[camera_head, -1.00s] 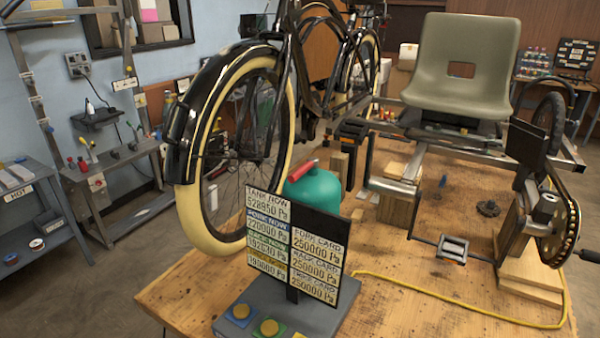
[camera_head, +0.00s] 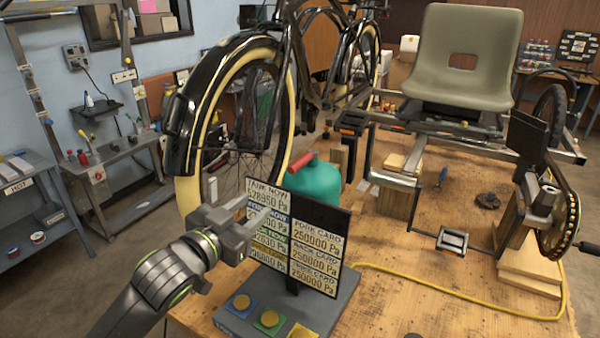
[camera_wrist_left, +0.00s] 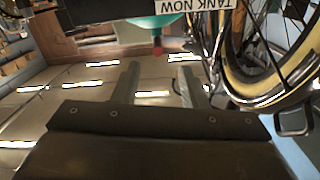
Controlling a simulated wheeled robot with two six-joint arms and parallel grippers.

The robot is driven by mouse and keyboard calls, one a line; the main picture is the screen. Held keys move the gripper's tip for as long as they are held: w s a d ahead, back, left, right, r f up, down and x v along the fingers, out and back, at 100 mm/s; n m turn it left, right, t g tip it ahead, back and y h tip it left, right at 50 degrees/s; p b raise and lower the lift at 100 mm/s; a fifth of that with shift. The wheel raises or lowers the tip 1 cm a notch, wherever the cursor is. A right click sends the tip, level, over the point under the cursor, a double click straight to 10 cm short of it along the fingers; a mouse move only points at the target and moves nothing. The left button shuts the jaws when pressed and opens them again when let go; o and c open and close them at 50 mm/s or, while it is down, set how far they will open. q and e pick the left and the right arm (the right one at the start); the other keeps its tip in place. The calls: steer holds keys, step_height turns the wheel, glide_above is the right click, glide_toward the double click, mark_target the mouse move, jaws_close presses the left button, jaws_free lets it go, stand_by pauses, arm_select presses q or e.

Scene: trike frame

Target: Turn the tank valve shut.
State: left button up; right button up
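The teal tank (camera_head: 316,182) stands on the wooden bench behind a dark sign board, which hides its lower part. Its red valve handle (camera_head: 302,162) sits on top, to the left. My left gripper (camera_head: 240,208) is in front of the board's left side, left of and nearer than the tank, apart from the valve. In the left wrist view its two fingers (camera_wrist_left: 158,78) are spread with nothing between them. That view is upside down and shows the tank (camera_wrist_left: 155,22) and the red handle (camera_wrist_left: 157,40) beyond the fingers. My right gripper is not in view.
The sign board (camera_head: 318,215) shows pressure readings and stands on a grey base with several coloured buttons (camera_head: 268,320). A bicycle wheel (camera_head: 186,200) stands close behind on the left. A yellow cable (camera_head: 450,306) crosses the bench, whose front right is mostly clear.

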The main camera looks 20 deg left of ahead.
mark_target(300, 164)
arm_select(q)
steer(key=shift+h, duration=0.3)
steer(key=w+d+p, duration=0.1)
steer(key=w, duration=0.4)
steer(key=w+d+r+p, duration=0.1)
steer(key=w, duration=0.5)
steer(key=w+d+p, duration=0.1)
steer(key=w, duration=0.5)
steer(key=shift+w+r, duration=0.25)
steer(key=shift+c, duration=0.3)
jaws_close()
